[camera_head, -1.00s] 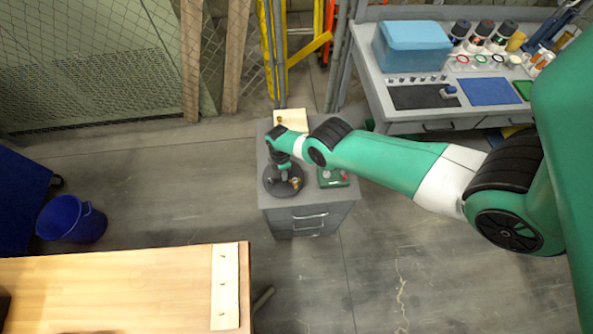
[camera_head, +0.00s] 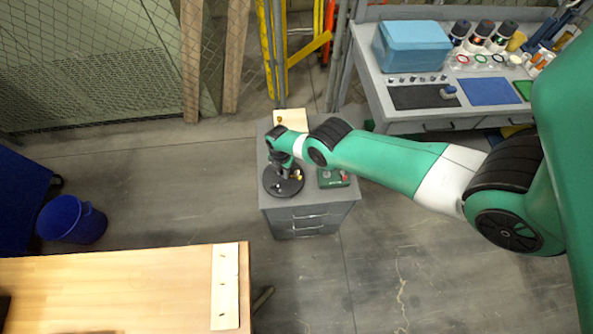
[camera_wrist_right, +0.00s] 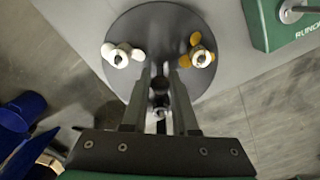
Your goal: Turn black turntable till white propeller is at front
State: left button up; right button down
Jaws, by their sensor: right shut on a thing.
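The black turntable (camera_head: 284,190) lies flat on top of a grey drawer cabinet. My right gripper (camera_wrist_right: 160,74) reaches down over it and is shut on a small dark part on the disc, mostly hidden between the fingers. In the right wrist view the white propeller (camera_wrist_right: 122,55) stands on the disc (camera_wrist_right: 160,22) to the left of the fingers. A gold-yellow propeller (camera_wrist_right: 198,55) stands to the right of them. Both are clear of the fingers. In the head view the propellers are small and partly hidden by my right wrist. My left gripper is out of view.
A green box (camera_head: 333,179) sits on the cabinet (camera_head: 308,222) right of the turntable. A light board (camera_head: 291,118) lies behind. A blue bucket (camera_head: 72,219) stands at the left, a wooden table (camera_head: 110,290) at the front. The floor right of the cabinet is clear.

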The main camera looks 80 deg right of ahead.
aim_at(282, 171)
jog(key=c, duration=0.8)
grip_release()
jog(key=shift+o, duration=0.2)
jog(key=shift+r, duration=0.1)
notch_tip(282, 171, up, 9)
jog(key=p, duration=0.9)
